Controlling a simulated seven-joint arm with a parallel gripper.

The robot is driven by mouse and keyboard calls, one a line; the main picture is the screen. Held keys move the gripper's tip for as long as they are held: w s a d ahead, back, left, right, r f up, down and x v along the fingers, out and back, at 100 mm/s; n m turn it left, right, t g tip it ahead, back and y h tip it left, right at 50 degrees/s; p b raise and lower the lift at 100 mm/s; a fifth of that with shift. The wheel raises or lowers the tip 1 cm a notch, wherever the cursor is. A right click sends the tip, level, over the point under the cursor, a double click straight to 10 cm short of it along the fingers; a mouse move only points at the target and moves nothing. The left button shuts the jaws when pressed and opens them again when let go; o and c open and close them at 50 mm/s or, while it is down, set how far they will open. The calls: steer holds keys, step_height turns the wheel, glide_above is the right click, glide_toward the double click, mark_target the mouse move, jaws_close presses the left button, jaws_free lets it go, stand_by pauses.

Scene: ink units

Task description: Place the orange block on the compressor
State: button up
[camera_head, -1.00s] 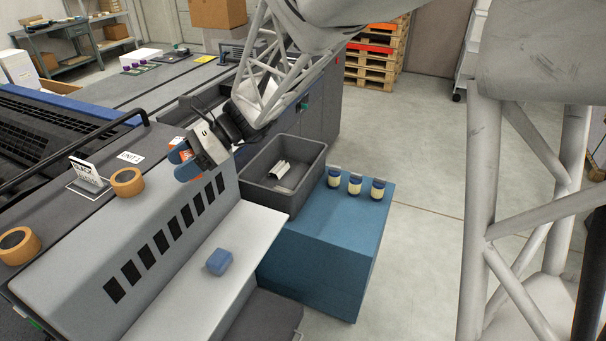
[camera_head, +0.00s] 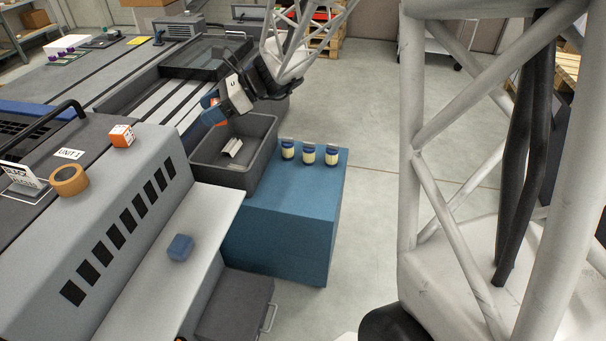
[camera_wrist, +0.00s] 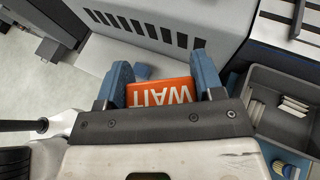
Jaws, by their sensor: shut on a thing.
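An orange block with white letters reading WAIT (camera_wrist: 160,93) sits between the blue fingers of my gripper (camera_wrist: 163,78) in the wrist view. In the head view my gripper (camera_head: 214,112) is in the air by the grey bin, with a bit of orange showing at its fingers. A second orange block with white markings (camera_head: 122,135) stands on top of the grey unit labelled UNIT 1. I cannot tell which machine is the compressor.
The grey bin (camera_head: 262,128) holds pale papers and sits beside three jars (camera_head: 309,154) on a blue cabinet (camera_head: 280,240). A blue block (camera_head: 180,248) lies on the pale ledge. A tape roll (camera_head: 68,180) sits on the unit.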

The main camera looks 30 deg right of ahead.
steer(key=s+d+m+t+h, duration=0.3)
steer(key=d+m+t, duration=0.3)
steer(key=d, duration=2)
step_height(320, 180, down, 45)
steer(key=shift+a, duration=0.35)
steer(key=shift+w, duration=0.2)
glide_above(301, 187)
steer(key=shift+f, duration=0.75)
steer(key=shift+s+f, duration=0.1)
steer(key=shift+f, duration=0.05)
steer(key=shift+f, duration=1.65)
